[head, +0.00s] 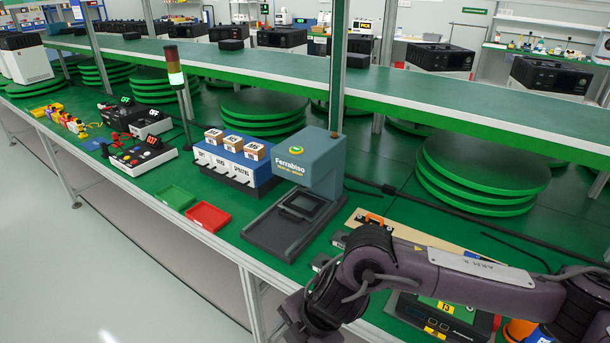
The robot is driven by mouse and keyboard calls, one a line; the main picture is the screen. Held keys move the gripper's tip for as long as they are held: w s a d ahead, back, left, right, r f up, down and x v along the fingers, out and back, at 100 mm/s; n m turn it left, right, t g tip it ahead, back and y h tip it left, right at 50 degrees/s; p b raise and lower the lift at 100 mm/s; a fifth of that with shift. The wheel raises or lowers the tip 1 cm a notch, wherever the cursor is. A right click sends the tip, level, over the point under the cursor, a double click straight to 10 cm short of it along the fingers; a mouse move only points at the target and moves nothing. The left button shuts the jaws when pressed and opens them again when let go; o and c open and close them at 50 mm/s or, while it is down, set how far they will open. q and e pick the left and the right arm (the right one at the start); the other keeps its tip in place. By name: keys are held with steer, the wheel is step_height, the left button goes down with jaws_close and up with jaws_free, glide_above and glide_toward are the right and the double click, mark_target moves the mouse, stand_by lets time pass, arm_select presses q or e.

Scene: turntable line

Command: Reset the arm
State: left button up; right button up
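One of my arms (470,275), dark purple-grey, comes in from the right and reaches left above the front of the green workbench. It bends at a joint (368,262) and turns down toward the bottom edge. Its lower part (312,318) is cut off there, and I see no gripper fingers on it. It hides part of the bench and equipment behind it. I take it for my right arm, as it enters from the right. My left arm and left gripper do not show.
A blue-grey Ferrabiso machine (312,165) stands left of the arm. A device with a screen (440,318) lies partly under it. Green (175,197) and red (208,216) trays lie further left. A metal post (338,60) and raised shelf (420,95) stand behind.

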steer(key=s+a+r+m+t+y, duration=0.2)
steer(key=a+r+m+t+y, duration=0.3)
steer(key=a+r, duration=0.55)
steer(key=w+d+f+m+t+h, duration=0.1)
steer(key=w+d+f+m+h, duration=0.15)
steer(key=d+m, duration=0.5)
steer(key=w+d+f+m+t+h, duration=0.1)
steer(key=d+f+m+h, duration=0.2)
steer(key=d+m, duration=0.45)
steer(key=s+d+f+m+g+h, duration=0.2)
steer(key=s+d+f, duration=0.25)
steer(key=d, duration=0.35)
steer(key=s+d+f+m+g+h, duration=0.25)
steer(key=s+d, duration=0.35)
steer(key=d, duration=0.3)
step_height(320, 180, down, 31)
steer(key=s+g, duration=0.2)
steer(key=s, duration=0.1)
steer(key=s+d+f, duration=0.2)
steer(key=s+f, duration=0.7)
steer(key=s+d+f, duration=0.1)
steer(key=s+f, duration=0.8)
steer(key=s, duration=0.1)
steer(key=shift+d+g, duration=0.35)
